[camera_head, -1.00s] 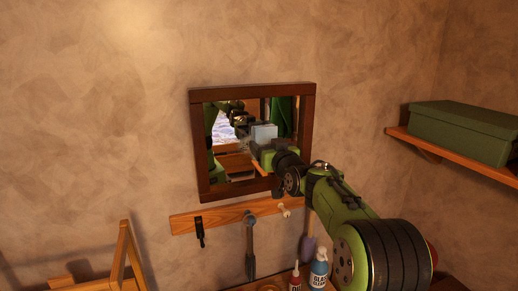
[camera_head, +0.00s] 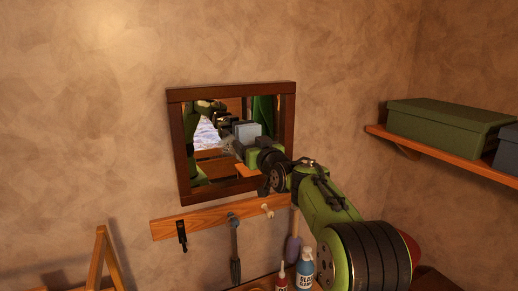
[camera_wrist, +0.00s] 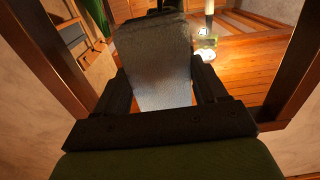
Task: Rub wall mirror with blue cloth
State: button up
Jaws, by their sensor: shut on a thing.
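The wall mirror (camera_head: 213,125) hangs on the back wall in a dark brown wooden frame (camera_head: 179,150); the frame also shows in the wrist view (camera_wrist: 290,65). My gripper (camera_wrist: 160,85) is shut on the blue cloth (camera_wrist: 155,65), which looks like a pale grey-blue pad in the wrist view. In the head view my gripper (camera_head: 238,149) is in front of the mirror's lower right part, with the pale pad (camera_head: 247,131) beside it. Reflections of my arm make it unclear whether the cloth touches the glass.
A wooden rail (camera_head: 205,218) below the mirror carries a dark clip (camera_head: 182,236) and a hanging tool (camera_head: 235,250). A glass cleaner bottle (camera_head: 305,268) and a red bottle (camera_head: 282,277) stand below. A shelf (camera_head: 430,158) at right holds a green box (camera_head: 445,126).

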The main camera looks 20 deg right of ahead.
jog(key=shift+s+a+b, duration=0.2)
jog(key=shift+a+b, duration=0.2)
jog(key=shift+a, duration=1.05)
jog(key=shift+s+a+b, duration=0.25)
jog(key=shift+a+b, duration=0.2)
jog(key=shift+a, duration=1.05)
jog(key=shift+s+a+b, duration=0.2)
jog(key=shift+a+b, duration=0.2)
jog(key=shift+a, duration=1.05)
jog(key=shift+d, duration=0.1)
jog(key=shift+s+d+f+b, duration=0.15)
jog(key=shift+s+b, duration=0.25)
jog(key=shift+b, duration=0.25)
jog(key=s+b, duration=0.2)
jog(key=s, duration=0.1)
jog(key=s+b, duration=0.1)
jog(key=s, duration=0.1)
jog(key=shift+d+b, duration=0.35)
jog(key=shift+b, duration=0.05)
